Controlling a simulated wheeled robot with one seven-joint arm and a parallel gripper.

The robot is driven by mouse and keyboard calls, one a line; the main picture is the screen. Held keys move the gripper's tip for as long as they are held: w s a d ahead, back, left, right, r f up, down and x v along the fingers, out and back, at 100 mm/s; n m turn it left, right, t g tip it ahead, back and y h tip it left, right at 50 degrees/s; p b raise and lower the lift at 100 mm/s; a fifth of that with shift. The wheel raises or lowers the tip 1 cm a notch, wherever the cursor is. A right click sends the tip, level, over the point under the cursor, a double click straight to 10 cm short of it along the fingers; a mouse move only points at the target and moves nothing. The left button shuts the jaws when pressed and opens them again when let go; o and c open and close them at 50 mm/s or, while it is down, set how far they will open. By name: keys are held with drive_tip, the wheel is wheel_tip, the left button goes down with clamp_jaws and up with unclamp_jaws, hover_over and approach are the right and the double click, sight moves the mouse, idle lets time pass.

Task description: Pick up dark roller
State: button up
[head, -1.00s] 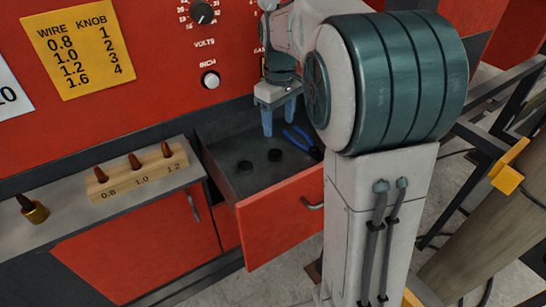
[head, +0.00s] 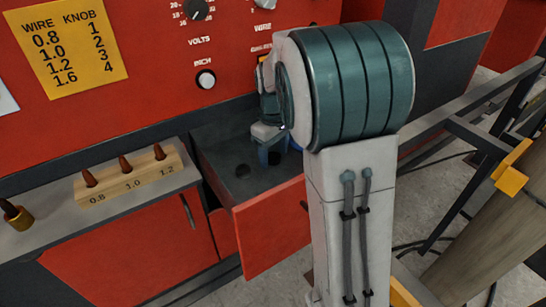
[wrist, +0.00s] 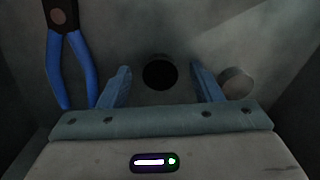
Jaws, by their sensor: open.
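A dark round roller (wrist: 160,73) lies on the drawer floor and shows between my fingers in the wrist view. In the head view it is partly hidden by my gripper (head: 271,154). A second round piece (wrist: 237,82), greyer in the wrist view, lies just outside my right finger there. In the head view it looks dark (head: 243,171) and sits left of my gripper. My gripper is open and empty, reaching down into the drawer with a finger on each side of the dark roller. I cannot tell how far above the floor the fingertips are.
The red drawer (head: 272,226) is pulled open, its walls close around my gripper. Blue-handled pliers (wrist: 70,62) lie beside my left finger in the wrist view. A wooden block (head: 128,176) with several copper tips stands on the ledge at left.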

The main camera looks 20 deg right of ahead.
drive_tip(key=c, duration=1.1)
